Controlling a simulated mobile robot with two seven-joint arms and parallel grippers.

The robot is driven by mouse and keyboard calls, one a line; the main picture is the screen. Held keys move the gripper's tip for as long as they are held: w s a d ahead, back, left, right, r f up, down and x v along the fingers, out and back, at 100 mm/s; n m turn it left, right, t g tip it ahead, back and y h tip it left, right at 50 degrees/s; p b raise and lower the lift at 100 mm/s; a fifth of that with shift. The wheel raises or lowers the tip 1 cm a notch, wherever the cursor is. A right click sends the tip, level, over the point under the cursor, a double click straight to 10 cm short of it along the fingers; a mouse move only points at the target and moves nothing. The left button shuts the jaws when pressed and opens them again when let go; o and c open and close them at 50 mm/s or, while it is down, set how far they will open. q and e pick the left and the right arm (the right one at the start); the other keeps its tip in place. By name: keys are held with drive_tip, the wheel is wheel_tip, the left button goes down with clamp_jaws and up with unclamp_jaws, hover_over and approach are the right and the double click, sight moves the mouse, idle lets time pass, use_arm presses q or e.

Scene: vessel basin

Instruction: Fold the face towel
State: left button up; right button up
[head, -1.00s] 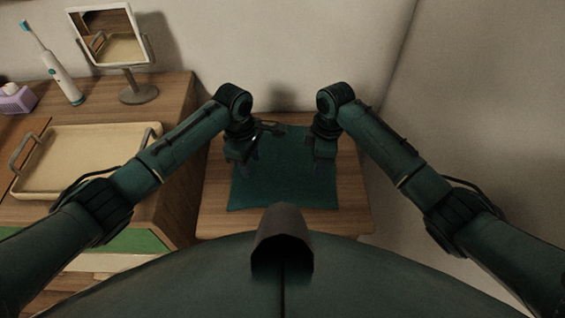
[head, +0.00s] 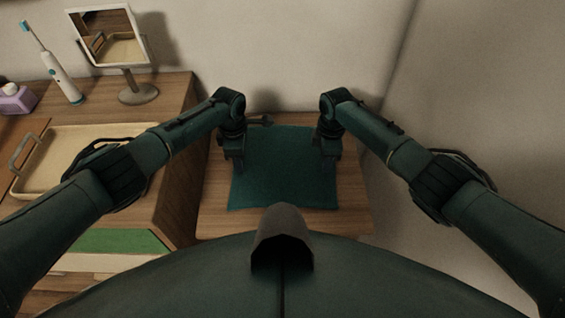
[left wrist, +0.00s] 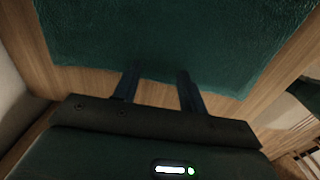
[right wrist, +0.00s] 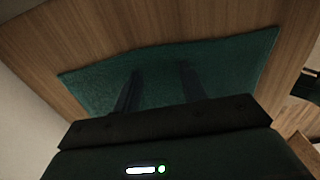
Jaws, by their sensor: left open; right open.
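The dark green face towel (head: 285,180) lies spread flat on the wooden table top. My left gripper (head: 234,168) points down at the towel's left edge. In the left wrist view its two fingers (left wrist: 156,74) are apart, with the tips over the edge of the towel (left wrist: 170,35) and nothing between them. My right gripper (head: 329,172) points down near the towel's right edge. In the right wrist view its fingers (right wrist: 160,72) are apart over the towel (right wrist: 228,62). Whether the fingertips touch the cloth cannot be told.
On the left, a higher wooden cabinet holds a beige tray (head: 48,138) with handles, a mirror on a stand (head: 108,38), an electric toothbrush (head: 62,75) and a purple item (head: 15,98). Walls stand behind and to the right. Bare table (head: 280,222) shows in front of the towel.

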use_arm(q)
drive_tip(key=shift+f, duration=0.15)
use_arm(e)
drive_tip(key=shift+f, duration=0.1)
use_arm(q)
drive_tip(key=shift+f+b, duration=0.2)
drive_tip(key=shift+b, duration=0.1)
use_arm(e)
drive_tip(key=shift+f, duration=0.2)
use_arm(q)
drive_tip(key=shift+r, duration=0.15)
drive_tip(key=shift+c, duration=0.4)
use_arm(e)
drive_tip(key=shift+r, duration=0.15)
drive_tip(key=shift+c, duration=0.4)
use_arm(q)
drive_tip(key=shift+c, duration=0.7)
use_arm(e)
drive_tip(key=shift+c, duration=0.7)
use_arm(q)
drive_tip(key=shift+s, duration=0.1)
clamp_jaws()
use_arm(e)
clamp_jaws()
